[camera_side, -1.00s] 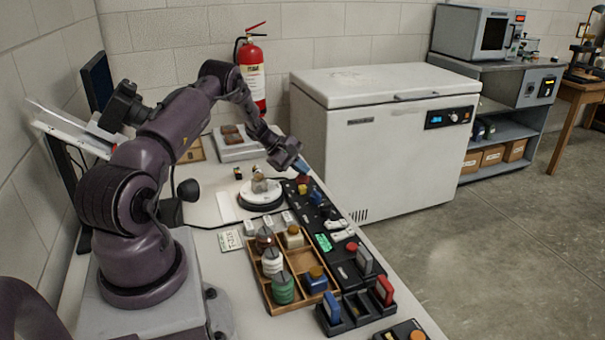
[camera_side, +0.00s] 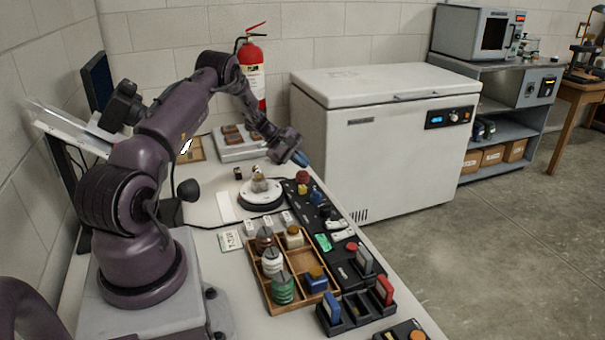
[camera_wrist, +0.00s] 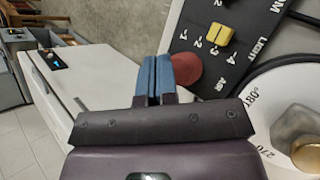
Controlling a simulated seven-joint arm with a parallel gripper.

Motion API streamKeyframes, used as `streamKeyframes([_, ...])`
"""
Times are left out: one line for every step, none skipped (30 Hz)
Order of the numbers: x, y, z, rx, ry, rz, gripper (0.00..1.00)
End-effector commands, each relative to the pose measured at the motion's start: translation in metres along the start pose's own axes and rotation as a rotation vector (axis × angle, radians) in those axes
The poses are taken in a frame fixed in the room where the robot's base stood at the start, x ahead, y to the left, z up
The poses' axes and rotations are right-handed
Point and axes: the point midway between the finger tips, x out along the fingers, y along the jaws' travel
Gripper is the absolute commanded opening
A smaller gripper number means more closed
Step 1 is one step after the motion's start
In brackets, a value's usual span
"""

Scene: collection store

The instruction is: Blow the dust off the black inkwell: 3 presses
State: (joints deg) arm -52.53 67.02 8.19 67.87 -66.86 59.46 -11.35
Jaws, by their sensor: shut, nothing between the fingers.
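My gripper (camera_side: 301,159) is shut and empty, its blue fingertips just above the red round button (camera_side: 302,176) at the far end of the black control strip. In the wrist view my gripper's fingertips (camera_wrist: 153,78) sit just left of the red button (camera_wrist: 187,68), near the "AIR" label; I cannot tell whether they touch. A small pale, brass-topped object (camera_side: 259,174) stands on the white turntable (camera_side: 262,200). In the wrist view it shows partly as a grey and brass shape (camera_wrist: 297,130). I cannot make out a black body or how much dust is on it.
A wooden tray (camera_side: 262,283) of several coloured inkwells has one empty compartment. A white chest freezer (camera_side: 385,145) stands beyond the table edge.

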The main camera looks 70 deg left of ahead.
Motion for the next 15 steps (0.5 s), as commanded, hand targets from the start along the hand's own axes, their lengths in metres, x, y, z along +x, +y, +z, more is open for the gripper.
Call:
streamKeyframes([-0.001, 0.001, 0.0, 0.001, 0.0, 0.0, 0.0])
streamKeyframes([-0.002, 0.001, 0.001, 0.001, 0.0, 0.001, 0.0])
streamKeyframes([-0.003, 0.003, 0.002, 0.001, 0.0, 0.001, 0.0])
streamKeyframes([-0.005, 0.004, 0.004, 0.002, 0.0, 0.002, 0.0])
streamKeyframes([-0.007, 0.006, 0.005, 0.003, 0.0, 0.002, 0.0])
streamKeyframes([-0.01, 0.008, 0.007, 0.004, 0.0, 0.002, 0.0])
streamKeyframes([-0.012, 0.01, 0.009, 0.004, 0.0, 0.002, 0.0])
streamKeyframes([-0.014, 0.011, 0.01, 0.003, 0.0, 0.001, 0.0])
streamKeyframes([-0.017, 0.013, 0.013, 0.003, 0.001, 0.002, 0.0])
streamKeyframes([-0.019, 0.015, 0.014, 0.002, 0.001, 0.002, 0.0])
streamKeyframes([-0.021, 0.016, 0.015, 0.002, 0.0, 0.002, 0.0])
streamKeyframes([-0.024, 0.018, 0.017, 0.003, 0.001, 0.002, 0.0])
streamKeyframes([-0.026, 0.02, 0.019, 0.003, 0.001, 0.002, 0.0])
streamKeyframes([-0.028, 0.021, 0.02, 0.003, 0.001, 0.002, 0.0])
streamKeyframes([-0.03, 0.022, 0.022, 0.002, 0.001, 0.002, 0.0])
